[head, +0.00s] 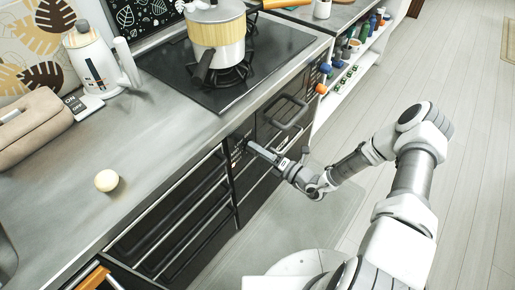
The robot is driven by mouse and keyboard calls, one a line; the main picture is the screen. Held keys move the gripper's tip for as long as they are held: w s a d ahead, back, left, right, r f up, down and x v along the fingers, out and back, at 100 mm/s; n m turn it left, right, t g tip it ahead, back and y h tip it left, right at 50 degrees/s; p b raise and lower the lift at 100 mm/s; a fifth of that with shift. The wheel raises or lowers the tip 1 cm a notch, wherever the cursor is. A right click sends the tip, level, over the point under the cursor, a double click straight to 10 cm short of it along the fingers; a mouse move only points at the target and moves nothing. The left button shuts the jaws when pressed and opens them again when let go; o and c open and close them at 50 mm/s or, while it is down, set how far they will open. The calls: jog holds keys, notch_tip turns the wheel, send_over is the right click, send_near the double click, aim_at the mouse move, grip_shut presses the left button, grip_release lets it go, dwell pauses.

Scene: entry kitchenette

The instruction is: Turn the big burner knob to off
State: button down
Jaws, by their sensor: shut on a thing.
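The stove (215,85) has a black top set into the grey counter, with a pot (216,35) standing over a burner. My gripper (250,146) reaches to the dark front panel (237,156) below the counter edge, left of the oven door. It is shut on the big burner knob at that panel. The knob itself is hidden by the fingers, so its angle cannot be read.
A white kettle (92,62), a beige bag (35,135) and a pale round object (107,180) sit on the counter. The oven handle (290,114) sticks out right of my gripper. Shelves with bottles (350,65) stand farther right. The floor at right is clear.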

jog(key=shift+m, duration=0.5)
jog(key=shift+c, duration=1.5)
grip_release()
jog(key=p+v, duration=0.1)
jog(key=v, duration=1.6)
jog(key=shift+s+p, duration=0.2)
jog(key=shift+p, duration=0.1)
jog(key=shift+d, duration=0.15)
